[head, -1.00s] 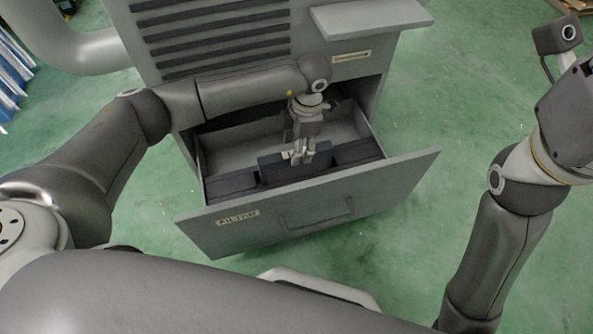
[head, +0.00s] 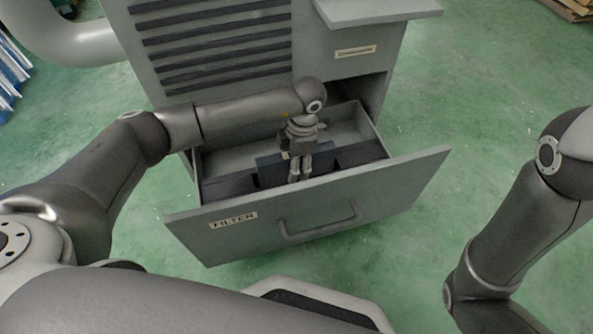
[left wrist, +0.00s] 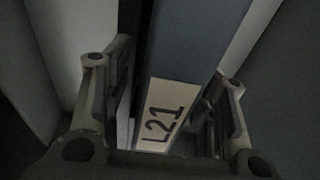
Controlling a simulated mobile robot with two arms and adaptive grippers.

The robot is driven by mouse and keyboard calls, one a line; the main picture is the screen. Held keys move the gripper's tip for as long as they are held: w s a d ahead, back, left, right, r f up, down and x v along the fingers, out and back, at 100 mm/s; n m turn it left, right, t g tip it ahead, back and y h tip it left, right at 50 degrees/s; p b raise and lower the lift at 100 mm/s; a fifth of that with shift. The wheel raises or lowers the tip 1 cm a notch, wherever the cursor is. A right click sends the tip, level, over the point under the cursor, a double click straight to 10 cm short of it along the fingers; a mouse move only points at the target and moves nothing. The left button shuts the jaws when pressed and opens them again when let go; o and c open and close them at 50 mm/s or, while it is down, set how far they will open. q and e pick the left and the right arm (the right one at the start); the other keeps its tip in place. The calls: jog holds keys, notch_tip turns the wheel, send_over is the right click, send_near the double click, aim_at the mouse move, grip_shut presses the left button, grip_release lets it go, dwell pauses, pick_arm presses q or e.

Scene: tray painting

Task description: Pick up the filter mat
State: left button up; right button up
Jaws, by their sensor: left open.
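The filter mat (head: 270,170) is a dark blue-grey block in the middle of the open drawer, partly hidden by my left gripper. In the left wrist view the mat (left wrist: 195,40) carries a pale label (left wrist: 162,112) reading L21. My left gripper (head: 300,178) points down over the mat from above. It also shows in the left wrist view (left wrist: 165,110), open, with one finger on each side of the mat. I cannot tell whether the fingers touch it. My right gripper is out of view.
The drawer front (head: 315,215), marked FILTER, rises just in front of my left gripper. Other dark blocks (head: 230,187) lie beside the mat. The grey cabinet (head: 365,70) stands behind, with a ledge (head: 380,12) at its upper right. Green floor surrounds it.

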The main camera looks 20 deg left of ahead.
pick_arm(q)
jog(key=c, duration=1)
jog(key=shift+o, duration=0.2)
jog(key=shift+r, duration=0.1)
